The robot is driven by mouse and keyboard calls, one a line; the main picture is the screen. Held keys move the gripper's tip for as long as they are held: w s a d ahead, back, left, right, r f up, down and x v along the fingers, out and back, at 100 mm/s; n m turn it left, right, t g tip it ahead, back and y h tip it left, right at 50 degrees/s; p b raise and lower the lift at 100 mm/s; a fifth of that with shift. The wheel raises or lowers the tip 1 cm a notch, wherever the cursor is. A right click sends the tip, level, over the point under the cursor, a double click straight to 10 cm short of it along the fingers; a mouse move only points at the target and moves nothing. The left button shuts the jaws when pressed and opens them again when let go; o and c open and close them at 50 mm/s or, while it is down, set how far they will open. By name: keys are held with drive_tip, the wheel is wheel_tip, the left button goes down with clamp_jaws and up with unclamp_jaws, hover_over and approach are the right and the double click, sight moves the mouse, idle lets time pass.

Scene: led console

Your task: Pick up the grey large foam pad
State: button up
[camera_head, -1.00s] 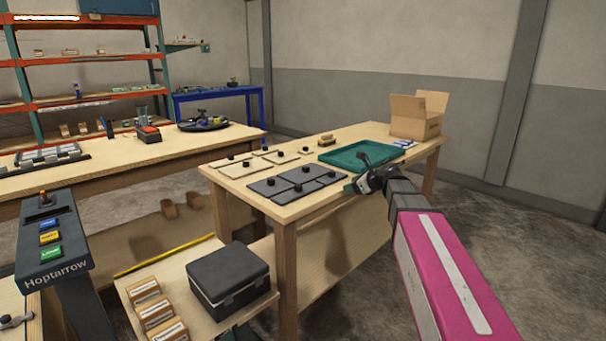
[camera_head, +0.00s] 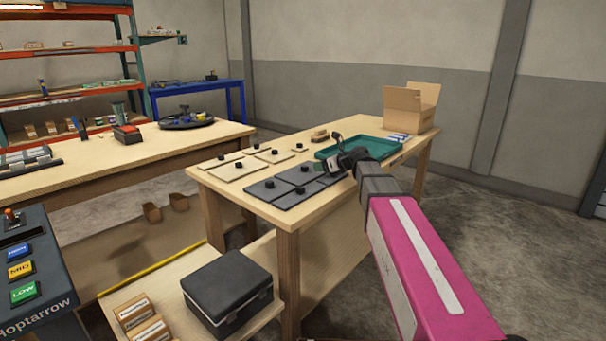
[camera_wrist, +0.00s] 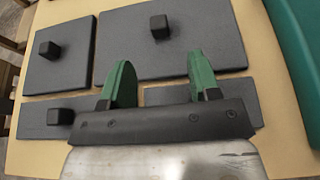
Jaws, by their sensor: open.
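Several dark grey foam pads, each with a black knob, lie flat on the wooden table. In the wrist view the upper-middle pad (camera_wrist: 205,52) looks the largest; another grey pad (camera_wrist: 72,72) is to its left. Two more grey pads, the lower-left one (camera_wrist: 35,118) and the lower-right one (camera_wrist: 245,92), lie nearer the gripper. My gripper (camera_wrist: 160,72) is open and empty, its green fingers apart, overlapping the near edge of the largest pad in the picture. The gripper body hides parts of the lower pads. In the head view the grey pads (camera_head: 262,193) lie just left of my gripper.
A teal tray (camera_head: 376,145) stands behind the gripper, and a cardboard box (camera_head: 409,110) is at the table's far end. Beige pads (camera_head: 236,171) lie left of the grey ones. A black case (camera_head: 226,285) sits on a lower surface in front.

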sight(306, 166)
drive_tip(key=x, duration=0.8)
drive_tip(key=shift+a, duration=0.15)
drive_tip(key=c, duration=1)
